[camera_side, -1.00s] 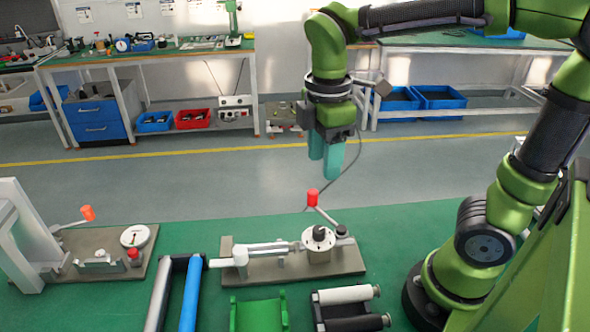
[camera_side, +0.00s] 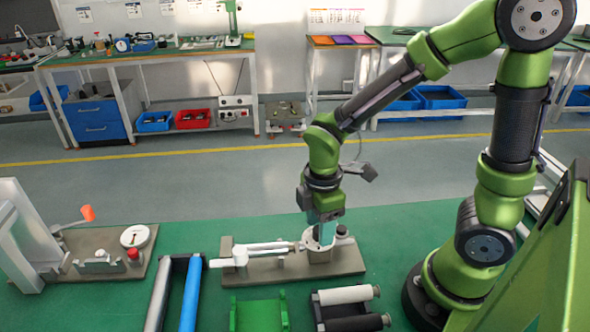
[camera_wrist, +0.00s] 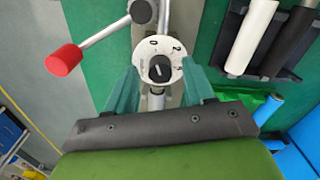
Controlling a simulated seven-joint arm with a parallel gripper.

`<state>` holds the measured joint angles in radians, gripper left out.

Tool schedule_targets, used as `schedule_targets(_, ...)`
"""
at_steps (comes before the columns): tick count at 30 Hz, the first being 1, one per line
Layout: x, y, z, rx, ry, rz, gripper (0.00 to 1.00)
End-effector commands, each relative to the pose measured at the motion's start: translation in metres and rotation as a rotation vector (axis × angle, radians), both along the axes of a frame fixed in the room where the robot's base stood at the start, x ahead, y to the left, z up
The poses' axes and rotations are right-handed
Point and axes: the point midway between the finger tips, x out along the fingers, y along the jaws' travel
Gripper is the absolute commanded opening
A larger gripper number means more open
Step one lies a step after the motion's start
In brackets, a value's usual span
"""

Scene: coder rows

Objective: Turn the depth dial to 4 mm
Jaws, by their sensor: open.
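The depth dial (camera_wrist: 143,58) is a white numbered disc with a black knob (camera_wrist: 159,68) at its centre, in the wrist view. A 0 and a 2 show on the far part of its face; a further mark on the right is too small to read surely, as is the knob's exact setting. My gripper (camera_wrist: 161,72) is open, with one teal finger on each side of the dial. In the side view my gripper (camera_side: 322,226) is pointing down, low over the dial's fixture (camera_side: 347,263), and mostly hides the dial. Contact with the knob cannot be told.
A lever with a red knob (camera_wrist: 64,60) reaches out left of the dial in the wrist view. A black and white roller stand (camera_side: 345,296) and a green cradle (camera_side: 259,314) stand in front. A second fixture with its own dial (camera_side: 135,236) is at left.

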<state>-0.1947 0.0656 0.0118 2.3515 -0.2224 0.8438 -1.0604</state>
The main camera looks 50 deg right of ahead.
Motion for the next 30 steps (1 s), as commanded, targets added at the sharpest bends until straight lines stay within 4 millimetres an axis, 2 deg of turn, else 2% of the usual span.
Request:
schedule_targets(9,0.0,0.0,-0.0021,0.001,0.0,0.0,0.52)
schedule_targets(19,0.0001,0.0,-0.0018,0.001,0.0,0.0,0.01)
schedule_targets(30,0.0001,0.0,-0.0016,0.001,-0.001,-0.054,0.0)
